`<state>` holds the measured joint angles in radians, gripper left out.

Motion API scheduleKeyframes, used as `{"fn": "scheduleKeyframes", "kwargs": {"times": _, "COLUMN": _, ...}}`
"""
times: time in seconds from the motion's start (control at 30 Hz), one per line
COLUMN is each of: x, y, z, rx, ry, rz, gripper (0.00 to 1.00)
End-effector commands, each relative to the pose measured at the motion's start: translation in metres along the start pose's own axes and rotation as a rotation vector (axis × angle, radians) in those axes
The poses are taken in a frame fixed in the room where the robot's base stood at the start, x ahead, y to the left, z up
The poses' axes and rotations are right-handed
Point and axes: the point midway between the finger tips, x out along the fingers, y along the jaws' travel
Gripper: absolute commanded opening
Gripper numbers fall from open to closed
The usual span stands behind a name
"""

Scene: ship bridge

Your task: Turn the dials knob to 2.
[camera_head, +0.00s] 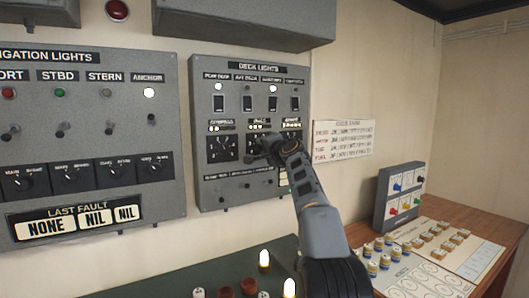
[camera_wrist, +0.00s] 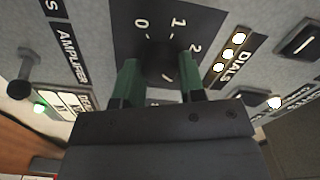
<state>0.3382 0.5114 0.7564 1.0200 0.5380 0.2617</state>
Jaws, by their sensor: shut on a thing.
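The dials knob (camera_wrist: 160,62) is a dark round knob on a black plate (camera_wrist: 186,22) marked 0, 1 and 2, with the DIALS label (camera_wrist: 227,68) beside it in the wrist view. My gripper (camera_wrist: 160,78) is shut on the knob, with one green finger on each side. I cannot tell for certain where the knob points. In the head view my gripper (camera_head: 262,150) is at the middle knob of the deck lights panel (camera_head: 198,170) and hides most of that knob.
Several lit lamps (camera_wrist: 229,54) sit beside the DIALS label. The navigation lights panel (camera_head: 100,100) is on the wall to the left. A paper chart (camera_head: 343,141) is on the wall to the right. A grey switch box (camera_head: 383,200) stands on the wooden desk (camera_head: 455,215).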

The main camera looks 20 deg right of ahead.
Motion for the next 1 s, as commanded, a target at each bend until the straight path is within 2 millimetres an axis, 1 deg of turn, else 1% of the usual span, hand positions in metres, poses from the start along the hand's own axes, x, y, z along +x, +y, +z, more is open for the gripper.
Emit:
{"fn": "scheduleKeyframes", "kwargs": {"times": 0.03, "x": 0.0004, "y": 0.0025, "z": 0.0014, "rx": -0.045, "ry": -0.002, "rz": 0.0, "gripper": 0.13}}
{"fn": "scheduleKeyframes", "kwargs": {"times": 0.6, "x": 0.0006, "y": 0.0011, "z": 0.0014, "rx": -0.583, "ry": -0.002, "rz": 0.001, "gripper": 0.13}}
{"fn": "scheduleKeyframes", "kwargs": {"times": 1.0, "x": 0.0005, "y": -0.0001, "z": 0.0015, "rx": -0.885, "ry": -0.002, "rz": 0.0, "gripper": 0.13}}
